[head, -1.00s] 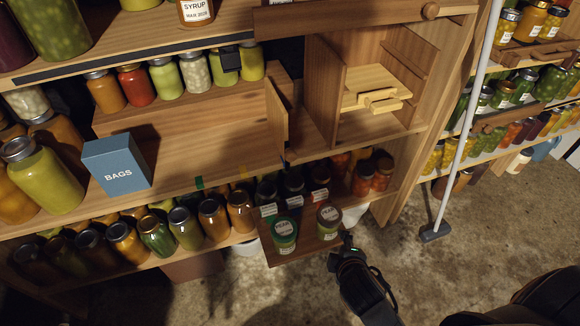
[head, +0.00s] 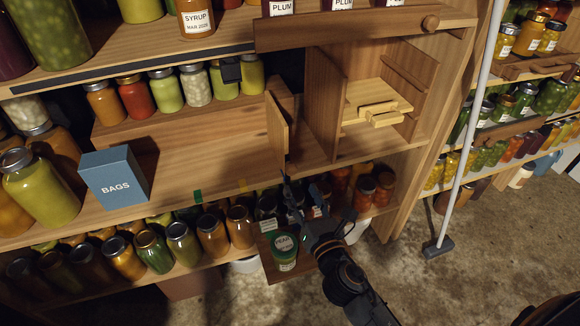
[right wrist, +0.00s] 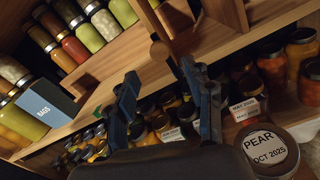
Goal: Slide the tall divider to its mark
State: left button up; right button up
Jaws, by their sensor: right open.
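The tall divider (head: 277,125) is an upright wooden panel on the middle shelf, left of the cubby with small drawers. Its front edge is near the shelf's front. A green tape mark (head: 198,196) and a yellow tape mark (head: 243,185) are on the shelf's front edge, both left of the divider. My right gripper (head: 303,188) is open and empty, in front of and just below the shelf edge near the divider's foot. Its two fingers (right wrist: 160,80) also show in the right wrist view, pointing toward the shelf. My left gripper is not in view.
A blue BAGS box (head: 115,177) stands left on the shelf, with clear board between it and the divider. Jars line the back riser. Below, a pulled-out tray holds a PEAR jar (head: 284,250) close to my right arm. A white pole (head: 470,130) stands right.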

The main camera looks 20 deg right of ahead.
aim_at(292, 173)
jog(key=w, duration=0.9)
jog(key=shift+w+a, duration=0.1)
jog(key=shift+w, duration=0.05)
jog(key=shift+c, duration=0.4)
grip_shut()
